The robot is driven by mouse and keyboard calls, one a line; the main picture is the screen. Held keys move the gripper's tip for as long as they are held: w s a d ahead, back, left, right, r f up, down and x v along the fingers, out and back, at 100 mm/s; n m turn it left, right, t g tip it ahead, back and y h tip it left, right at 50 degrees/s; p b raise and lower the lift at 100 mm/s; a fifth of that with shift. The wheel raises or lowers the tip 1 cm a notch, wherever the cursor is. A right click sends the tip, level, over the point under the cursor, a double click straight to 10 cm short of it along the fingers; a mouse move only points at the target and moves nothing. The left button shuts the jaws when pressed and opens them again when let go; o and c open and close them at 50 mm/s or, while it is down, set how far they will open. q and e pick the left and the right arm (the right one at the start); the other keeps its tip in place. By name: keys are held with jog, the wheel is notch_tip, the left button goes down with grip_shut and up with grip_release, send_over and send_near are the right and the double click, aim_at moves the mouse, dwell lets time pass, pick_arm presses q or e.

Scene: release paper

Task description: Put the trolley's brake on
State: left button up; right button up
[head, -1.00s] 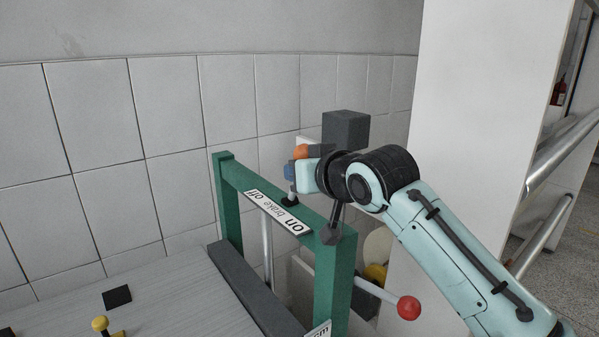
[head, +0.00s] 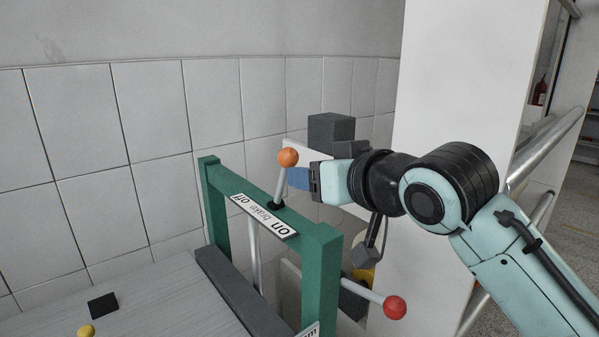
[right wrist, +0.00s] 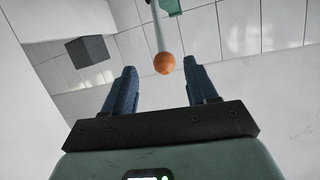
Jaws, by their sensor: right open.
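The trolley has a green frame (head: 320,270) with a white label (head: 263,215) on its top bar. The label reads "on" at the near right end and "off" at the far left end. A grey lever with an orange ball (head: 288,157) rises from the bar beside the label's middle; it leans a little right in the head view. My right gripper (head: 296,179) is open just right of the lever, below ball height. In the right wrist view the orange ball (right wrist: 165,63) appears between the blue fingertips, with no visible contact. My left gripper is out of view.
A red-ball lever (head: 395,307) sticks out right of the frame, below my right arm. A dark grey block (head: 331,133) stands behind the gripper. A yellow knob (head: 86,331) and a black square (head: 103,305) are on the grey deck. A tiled wall (head: 150,110) stands behind.

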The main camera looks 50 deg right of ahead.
jog(key=shift+v, duration=1.8)
